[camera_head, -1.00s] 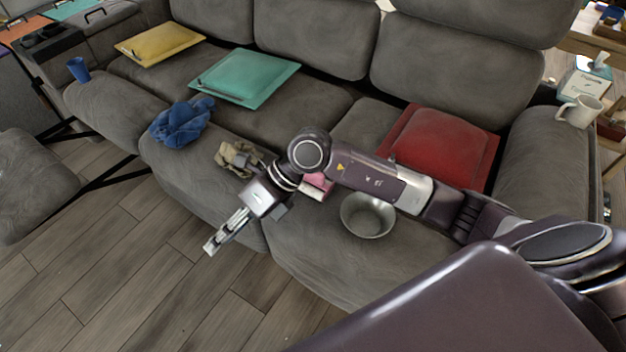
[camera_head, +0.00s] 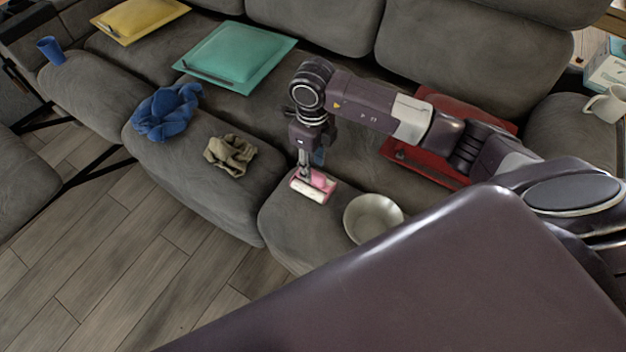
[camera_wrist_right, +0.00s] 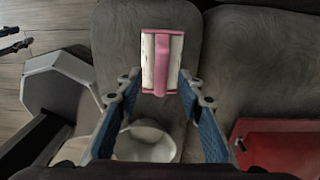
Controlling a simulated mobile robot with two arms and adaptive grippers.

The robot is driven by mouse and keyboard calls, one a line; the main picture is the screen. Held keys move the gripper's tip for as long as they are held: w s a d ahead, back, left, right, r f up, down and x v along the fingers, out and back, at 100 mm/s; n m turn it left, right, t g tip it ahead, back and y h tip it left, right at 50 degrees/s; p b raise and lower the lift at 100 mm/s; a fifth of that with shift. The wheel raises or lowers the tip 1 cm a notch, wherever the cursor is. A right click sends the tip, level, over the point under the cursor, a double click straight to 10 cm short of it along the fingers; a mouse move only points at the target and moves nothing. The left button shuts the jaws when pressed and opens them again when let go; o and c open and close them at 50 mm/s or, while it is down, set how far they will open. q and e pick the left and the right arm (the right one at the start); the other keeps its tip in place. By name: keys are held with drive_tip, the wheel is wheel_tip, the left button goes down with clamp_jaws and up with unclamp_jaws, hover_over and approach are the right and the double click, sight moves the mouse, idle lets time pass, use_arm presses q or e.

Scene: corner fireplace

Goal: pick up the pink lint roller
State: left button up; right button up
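The pink lint roller (camera_head: 314,187), with a white roll, lies on the grey sofa seat near its front edge. It also shows in the right wrist view (camera_wrist_right: 162,62), at the top centre, beyond the fingertips. My right gripper (camera_head: 304,178) points down right above the roller in the head view. In the right wrist view the two blue-padded fingers (camera_wrist_right: 159,88) stand wide apart with nothing between them that I can see gripped. Whether a fingertip touches the roller I cannot tell.
A metal bowl (camera_head: 373,217) stands on the seat just right of the roller. A tan cloth (camera_head: 230,154) and a blue cloth (camera_head: 167,111) lie to the left. Teal (camera_head: 236,56) and red (camera_head: 436,167) cushions lie behind. The floor in front is clear.

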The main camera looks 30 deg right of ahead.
sight(313, 171)
wheel_tip(313, 171, down, 4)
drive_tip(key=shift+f, duration=0.15)
drive_tip(key=shift+w+d, duration=0.1)
clamp_jaws()
